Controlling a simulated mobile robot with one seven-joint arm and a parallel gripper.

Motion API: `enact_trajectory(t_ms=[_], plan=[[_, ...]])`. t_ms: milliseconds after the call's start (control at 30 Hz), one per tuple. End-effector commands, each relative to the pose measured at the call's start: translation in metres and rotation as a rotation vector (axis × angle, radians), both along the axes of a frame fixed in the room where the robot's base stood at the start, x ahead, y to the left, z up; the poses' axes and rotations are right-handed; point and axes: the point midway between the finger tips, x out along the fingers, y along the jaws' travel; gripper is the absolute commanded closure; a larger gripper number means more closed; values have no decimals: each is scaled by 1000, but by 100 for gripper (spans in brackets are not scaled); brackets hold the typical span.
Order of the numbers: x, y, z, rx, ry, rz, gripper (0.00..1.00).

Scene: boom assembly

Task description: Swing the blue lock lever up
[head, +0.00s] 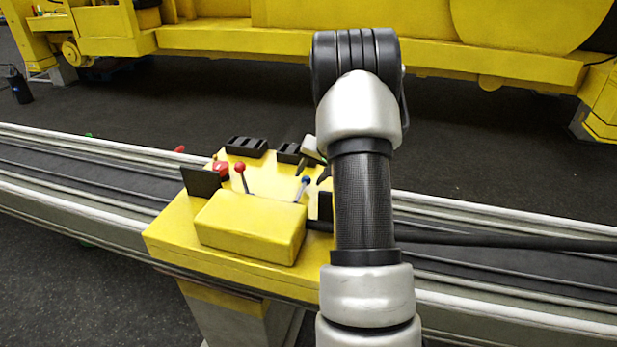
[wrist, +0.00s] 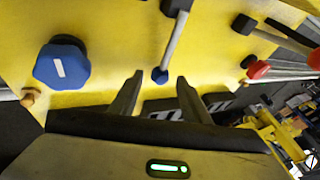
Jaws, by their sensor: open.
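The blue lock lever (head: 302,188) is a grey rod with a small blue knob, standing on the yellow console (head: 160,238) in the head view. In the wrist view the lever (wrist: 174,38) runs down from the top edge, its blue knob between my fingertips in the picture. My gripper (head: 312,173) is open and empty, close to the knob; contact cannot be told. Both fingers of my gripper (wrist: 160,78) show in the wrist view, one on each side of the knob with gaps. My arm hides the console's right part.
A red-knobbed lever (head: 240,168) stands to the left of the blue one. A large blue knob (wrist: 62,62) with a white mark is left of my fingers in the wrist view. Black blocks (head: 246,147) line the console's far edge. A raised yellow box (head: 250,226) is in front.

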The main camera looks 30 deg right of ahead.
Motion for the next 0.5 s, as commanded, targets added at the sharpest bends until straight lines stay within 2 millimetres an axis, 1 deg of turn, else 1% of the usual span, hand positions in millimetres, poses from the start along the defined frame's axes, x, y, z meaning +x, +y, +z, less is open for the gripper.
enact_trajectory(t_ms=[33, 200, 500], plan=[[3, 0, -6, 0, 1, 0, 57], [10, 0, -16, -1, 1, 1, 57], [11, 1, -18, -1, -1, 0, 57]])
